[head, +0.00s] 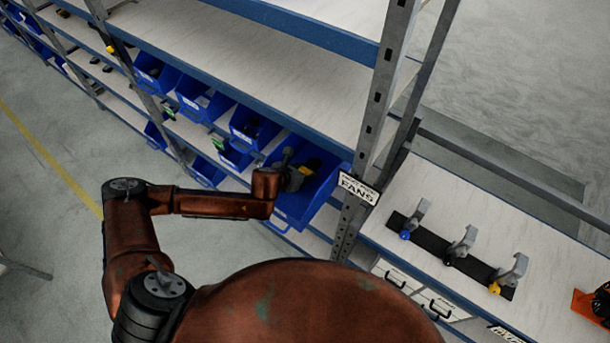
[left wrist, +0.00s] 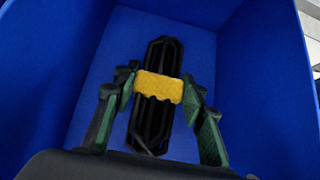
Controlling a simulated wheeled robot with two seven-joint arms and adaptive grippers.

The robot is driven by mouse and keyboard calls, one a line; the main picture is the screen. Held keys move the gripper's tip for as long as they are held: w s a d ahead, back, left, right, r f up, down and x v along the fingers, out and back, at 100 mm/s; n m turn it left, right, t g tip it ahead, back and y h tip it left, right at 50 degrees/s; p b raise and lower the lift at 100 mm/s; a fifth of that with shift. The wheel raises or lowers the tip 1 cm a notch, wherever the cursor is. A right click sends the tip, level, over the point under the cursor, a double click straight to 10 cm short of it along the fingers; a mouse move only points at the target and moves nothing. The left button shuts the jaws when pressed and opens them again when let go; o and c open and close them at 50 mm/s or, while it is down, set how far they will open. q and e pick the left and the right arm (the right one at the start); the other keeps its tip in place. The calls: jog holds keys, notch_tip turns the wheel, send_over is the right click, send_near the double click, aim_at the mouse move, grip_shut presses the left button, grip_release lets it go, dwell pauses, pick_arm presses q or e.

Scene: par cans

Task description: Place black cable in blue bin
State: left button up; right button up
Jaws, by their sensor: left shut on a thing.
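The black cable (left wrist: 155,120) is a long coiled bundle with a yellow band (left wrist: 159,87) around its middle. In the left wrist view it lies lengthwise between the two fingers of my left gripper (left wrist: 160,100), which is shut on it at the band. Blue walls of the blue bin (left wrist: 55,60) surround it on the sides and far end. In the head view my left gripper (head: 290,175) is at the blue bin (head: 325,190) on the shelf, and a bit of yellow shows beside it. Whether the cable touches the bin floor I cannot tell. My right gripper is not in view.
More blue bins (head: 257,119) line the shelf to the left. A grey metal post (head: 376,110) with a FANS label (head: 359,188) stands just right of the bin. A black strip with grey hooks (head: 450,255) lies on the right shelf. Open floor (head: 45,200) is at left.

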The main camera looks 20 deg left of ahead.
pick_arm(q)
jog(key=shift+s+f, duration=0.25)
jog(key=shift+f, duration=0.95)
jog(key=shift+w+a+f, duration=0.1)
jog(key=shift+w+f, duration=0.05)
jog(key=shift+f, duration=0.2)
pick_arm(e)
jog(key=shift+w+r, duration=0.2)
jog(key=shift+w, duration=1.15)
pick_arm(q)
jog(key=o, duration=1)
jog(key=shift+f, duration=0.1)
jog(key=shift+c, duration=0.2)
jog(key=o, duration=0.5)
jog(key=shift+c, duration=0.2)
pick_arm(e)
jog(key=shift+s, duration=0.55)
pick_arm(q)
jog(key=shift+r, duration=0.2)
jog(key=v, duration=1.2)
jog(key=shift+b, duration=0.35)
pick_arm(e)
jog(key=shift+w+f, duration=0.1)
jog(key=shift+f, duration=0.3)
